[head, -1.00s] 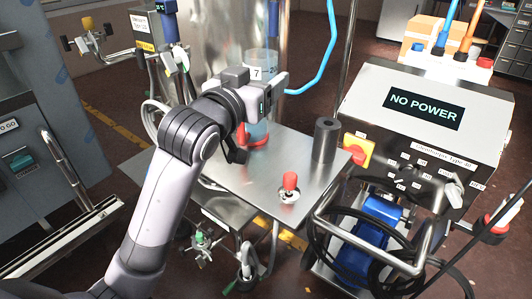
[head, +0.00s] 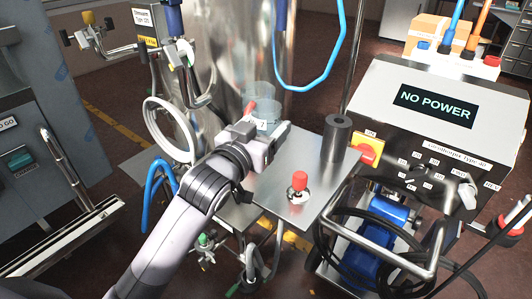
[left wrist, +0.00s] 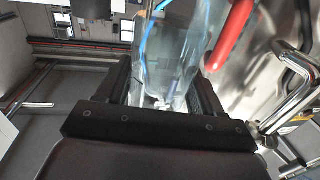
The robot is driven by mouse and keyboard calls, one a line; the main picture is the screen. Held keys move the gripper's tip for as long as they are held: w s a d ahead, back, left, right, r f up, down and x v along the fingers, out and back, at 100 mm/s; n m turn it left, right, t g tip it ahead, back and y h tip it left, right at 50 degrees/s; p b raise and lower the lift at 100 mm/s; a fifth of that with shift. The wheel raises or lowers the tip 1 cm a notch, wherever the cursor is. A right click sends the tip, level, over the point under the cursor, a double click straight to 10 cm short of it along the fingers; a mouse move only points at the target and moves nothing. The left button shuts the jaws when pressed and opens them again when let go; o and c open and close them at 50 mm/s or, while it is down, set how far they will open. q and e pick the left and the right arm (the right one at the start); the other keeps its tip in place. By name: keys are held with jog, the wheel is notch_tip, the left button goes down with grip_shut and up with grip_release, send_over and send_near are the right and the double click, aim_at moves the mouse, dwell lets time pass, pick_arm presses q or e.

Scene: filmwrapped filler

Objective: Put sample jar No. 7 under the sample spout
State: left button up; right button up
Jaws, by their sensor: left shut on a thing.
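The clear sample jar (head: 262,98), with a white label reading 7, is in my left gripper (head: 264,136) in the head view. The gripper is shut on it, in front of the steel tank, at the back of the small steel table (head: 262,190). In the left wrist view the clear jar (left wrist: 165,65) stands between the two dark fingers (left wrist: 165,100). A red handle (head: 250,106) shows close beside the jar; it also shows in the wrist view (left wrist: 230,35). A bent chrome pipe (left wrist: 292,95) is to its right; I cannot tell whether it is the spout. The jar's base is hidden.
A dark grey cylinder (head: 337,138) and a red button (head: 299,179) stand on the table right of my arm. A blue hose (head: 320,75) hangs behind. A console (head: 435,110) reading NO POWER is at right, with black cables (head: 375,245) before it.

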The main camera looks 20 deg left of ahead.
pick_arm(q)
jog(key=shift+f+b, duration=0.35)
jog(key=shift+f, duration=2.65)
jog(key=shift+f, duration=0.1)
jog(key=shift+f, duration=0.15)
jog(key=o, duration=1.1)
